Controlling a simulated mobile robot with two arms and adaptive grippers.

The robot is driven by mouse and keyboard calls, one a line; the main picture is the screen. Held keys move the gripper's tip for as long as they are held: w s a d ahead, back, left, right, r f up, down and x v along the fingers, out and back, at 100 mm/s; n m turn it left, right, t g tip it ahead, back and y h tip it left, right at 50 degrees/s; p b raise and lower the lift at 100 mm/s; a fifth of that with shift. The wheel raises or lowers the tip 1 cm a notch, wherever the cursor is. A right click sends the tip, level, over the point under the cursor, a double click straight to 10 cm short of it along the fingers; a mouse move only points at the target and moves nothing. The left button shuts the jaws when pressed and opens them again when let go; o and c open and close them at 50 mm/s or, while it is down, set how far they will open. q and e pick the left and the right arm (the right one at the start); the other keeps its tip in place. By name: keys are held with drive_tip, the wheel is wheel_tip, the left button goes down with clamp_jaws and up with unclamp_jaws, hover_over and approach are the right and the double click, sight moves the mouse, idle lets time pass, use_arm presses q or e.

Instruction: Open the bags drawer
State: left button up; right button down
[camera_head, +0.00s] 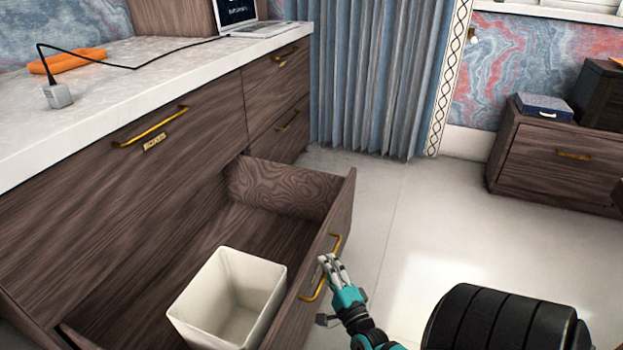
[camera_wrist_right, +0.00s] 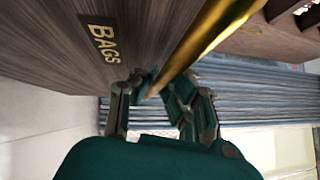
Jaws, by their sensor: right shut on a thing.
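The bags drawer (camera_head: 336,222) is the lower drawer of the wooden cabinet. It stands pulled well out, with its inside showing. A white bin (camera_head: 231,290) stands inside it. The drawer's gold handle (camera_head: 316,288) is on its front; it also crosses the right wrist view as a gold bar (camera_wrist_right: 205,42). A "BAGS" label (camera_wrist_right: 103,43) is on the drawer front beside the handle. My right gripper (camera_head: 331,268) is at the handle, and its fingers (camera_wrist_right: 160,95) are shut on the bar in the right wrist view. My left gripper is not in view.
The upper drawer (camera_head: 153,142) labelled "BOXES" is shut. The pale counter (camera_head: 130,80) carries a laptop (camera_head: 245,20), a cable with a grey plug (camera_head: 57,95) and an orange item (camera_head: 67,61). Open floor (camera_head: 420,210) lies right of the drawer; a low cabinet (camera_head: 552,165) stands at far right.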

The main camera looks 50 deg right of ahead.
drive_tip(key=shift+s+f, duration=0.35)
drive_tip(key=shift+s, duration=0.4)
drive_tip(key=c, duration=1.4)
unclamp_jaws()
drive_tip(key=shift+d, duration=0.1)
drive_tip(key=shift+c, duration=0.2)
drive_tip(key=shift+o, duration=0.3)
drive_tip(key=shift+w+r, duration=0.1)
drive_tip(key=shift+r, duration=0.05)
drive_tip(key=v, duration=1.2)
